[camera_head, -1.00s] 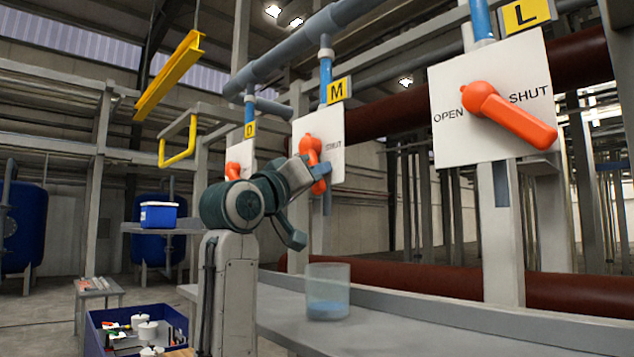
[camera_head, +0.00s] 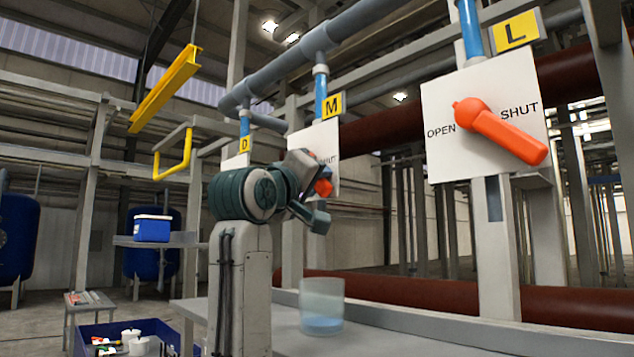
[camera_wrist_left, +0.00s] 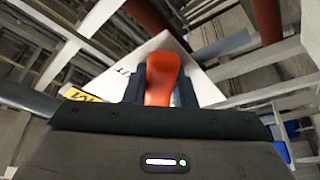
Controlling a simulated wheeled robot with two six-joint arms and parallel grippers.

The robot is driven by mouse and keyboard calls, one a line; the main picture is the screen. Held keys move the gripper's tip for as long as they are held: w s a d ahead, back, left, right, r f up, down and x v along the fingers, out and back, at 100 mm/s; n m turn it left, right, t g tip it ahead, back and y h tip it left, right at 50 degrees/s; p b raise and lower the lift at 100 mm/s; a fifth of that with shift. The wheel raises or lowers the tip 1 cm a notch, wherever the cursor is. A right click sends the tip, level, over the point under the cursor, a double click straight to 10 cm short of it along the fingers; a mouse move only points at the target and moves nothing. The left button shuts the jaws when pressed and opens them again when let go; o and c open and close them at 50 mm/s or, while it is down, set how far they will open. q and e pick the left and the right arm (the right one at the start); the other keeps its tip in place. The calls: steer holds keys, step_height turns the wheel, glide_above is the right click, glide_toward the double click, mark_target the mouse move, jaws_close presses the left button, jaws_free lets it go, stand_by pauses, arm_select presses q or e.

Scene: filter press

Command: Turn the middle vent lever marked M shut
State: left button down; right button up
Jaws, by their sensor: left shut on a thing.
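The middle vent lever (camera_head: 324,187) is orange and sits on a white plate below the yellow M tag (camera_head: 332,105). In the head view most of it is hidden behind my left gripper (camera_head: 312,178); only its orange end shows. In the left wrist view the orange handle (camera_wrist_left: 160,80) stands between the two dark fingers of my left gripper (camera_wrist_left: 160,88), which is shut on it. The word SHUT shows on the plate (camera_head: 328,140) to the right of the lever; the lever's exact angle is hard to read. My right gripper is not in view.
A glass beaker (camera_head: 322,306) with blue liquid stands on the grey bench near my left arm. A blue crate (camera_head: 100,335) is lower left.

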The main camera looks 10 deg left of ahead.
arm_select(q)
steer(key=c, duration=1.2)
jaws_free()
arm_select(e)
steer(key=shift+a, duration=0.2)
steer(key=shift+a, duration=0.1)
arm_select(q)
steer(key=b+v, duration=0.5)
steer(key=v, duration=0.6)
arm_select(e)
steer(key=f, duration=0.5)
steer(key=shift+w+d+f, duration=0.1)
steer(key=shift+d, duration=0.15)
arm_select(q)
steer(key=shift+w, duration=0.1)
